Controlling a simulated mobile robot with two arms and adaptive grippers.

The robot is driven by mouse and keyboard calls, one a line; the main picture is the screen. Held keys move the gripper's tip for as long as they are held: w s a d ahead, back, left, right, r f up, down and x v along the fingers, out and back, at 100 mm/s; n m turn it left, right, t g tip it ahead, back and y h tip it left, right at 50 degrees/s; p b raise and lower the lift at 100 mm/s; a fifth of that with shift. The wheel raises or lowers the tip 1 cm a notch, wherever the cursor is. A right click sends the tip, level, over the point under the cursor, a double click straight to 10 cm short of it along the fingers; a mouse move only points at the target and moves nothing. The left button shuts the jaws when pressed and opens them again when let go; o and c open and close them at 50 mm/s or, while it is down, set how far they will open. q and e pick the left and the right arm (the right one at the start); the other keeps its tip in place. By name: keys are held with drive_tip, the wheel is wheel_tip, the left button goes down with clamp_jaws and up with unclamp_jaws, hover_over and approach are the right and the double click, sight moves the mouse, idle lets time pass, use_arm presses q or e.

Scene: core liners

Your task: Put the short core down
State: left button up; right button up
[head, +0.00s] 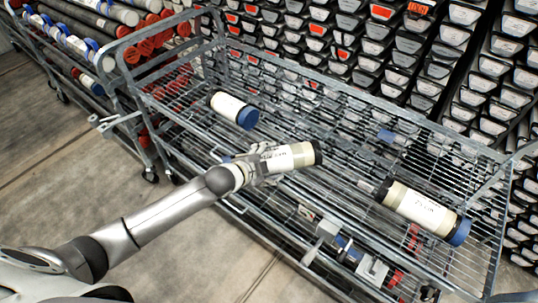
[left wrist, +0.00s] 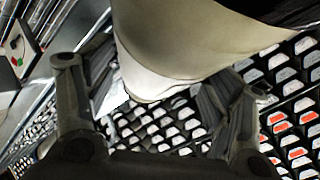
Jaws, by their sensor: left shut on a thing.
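A short core (head: 293,157), a cream tube with a white label and a dark end, is in my left gripper (head: 267,162). It is held sideways over the wire cart (head: 341,92), near its middle. The gap between it and the cart's wires is hard to tell. In the left wrist view the core (left wrist: 190,45) is large and close, between the two dark fingers of my left gripper (left wrist: 158,98). My right gripper is not in view.
A core with a blue cap (head: 228,106) lies on the cart at the left, and another blue-capped core (head: 410,206) at the right. Bare wire shelf shows between them. Several core boxes (head: 380,45) stack behind. A rack of long tubes (head: 100,22) stands at the left.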

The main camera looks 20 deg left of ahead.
use_arm(q)
drive_tip(key=shift+w+d, duration=0.1)
drive_tip(key=shift+w, duration=0.1)
drive_tip(key=o, duration=2.1)
drive_tip(key=shift+s+f, duration=0.25)
drive_tip(key=shift+s, duration=0.05)
drive_tip(key=b+v, duration=0.1)
drive_tip(key=v, duration=1.1)
